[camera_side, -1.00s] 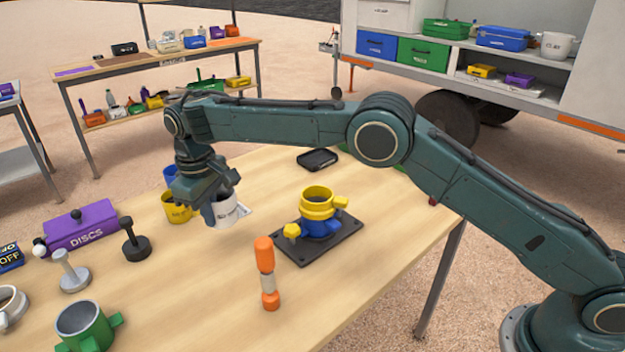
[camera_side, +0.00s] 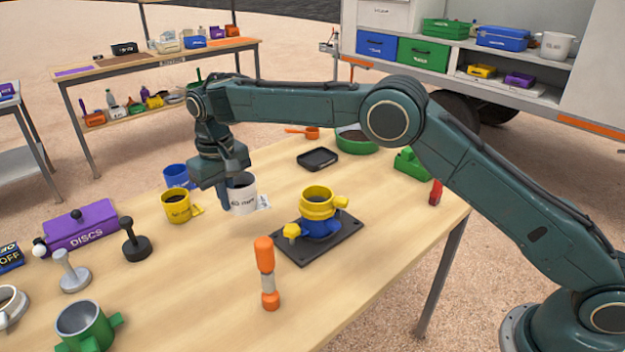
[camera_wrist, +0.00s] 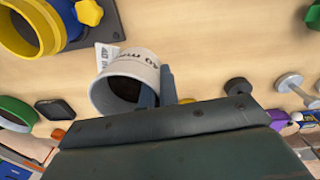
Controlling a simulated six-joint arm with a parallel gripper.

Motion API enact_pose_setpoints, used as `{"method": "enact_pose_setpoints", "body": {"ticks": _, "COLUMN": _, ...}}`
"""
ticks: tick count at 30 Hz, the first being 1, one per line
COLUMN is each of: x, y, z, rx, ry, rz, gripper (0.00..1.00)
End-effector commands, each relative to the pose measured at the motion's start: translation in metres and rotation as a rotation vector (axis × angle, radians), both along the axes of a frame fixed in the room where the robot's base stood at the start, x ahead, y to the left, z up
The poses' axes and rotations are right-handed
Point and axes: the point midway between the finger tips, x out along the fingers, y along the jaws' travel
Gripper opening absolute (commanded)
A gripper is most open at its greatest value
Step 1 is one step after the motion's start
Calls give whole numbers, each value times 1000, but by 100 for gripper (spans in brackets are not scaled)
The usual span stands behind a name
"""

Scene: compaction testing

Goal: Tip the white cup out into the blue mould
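The white cup (camera_side: 245,196) is upright with dark material inside. My gripper (camera_side: 224,192) is shut on its wall; in the wrist view one finger is inside the white cup (camera_wrist: 135,62) and one outside. The cup seems to hang a little above the table, though the gap is hard to judge. The blue mould (camera_side: 321,230) stands on a black base plate (camera_side: 343,243), to the right of the cup, with a yellow collar (camera_side: 318,205) on top. The collar's mouth is open upward. The cup is beside the mould, not over it.
A yellow cup (camera_side: 177,210) and a blue cup (camera_side: 175,173) stand left of my gripper. A black tray (camera_side: 318,157) and a green pan (camera_side: 357,142) lie behind. The table's front middle is clear.

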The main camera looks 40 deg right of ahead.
Motion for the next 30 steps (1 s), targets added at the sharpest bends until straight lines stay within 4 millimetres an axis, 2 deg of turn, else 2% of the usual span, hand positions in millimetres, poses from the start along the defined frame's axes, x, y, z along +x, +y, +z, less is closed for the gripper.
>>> {"method": "enact_pose_setpoints", "body": {"ticks": 9, "x": 3, "y": -38, "z": 12, "rx": 10, "ry": -1, "rz": -357, "gripper": 0}}
{"method": "enact_pose_setpoints", "body": {"ticks": 30, "x": 0, "y": -109, "z": 32, "rx": 15, "ry": 5, "rz": -1087, "gripper": 0}}
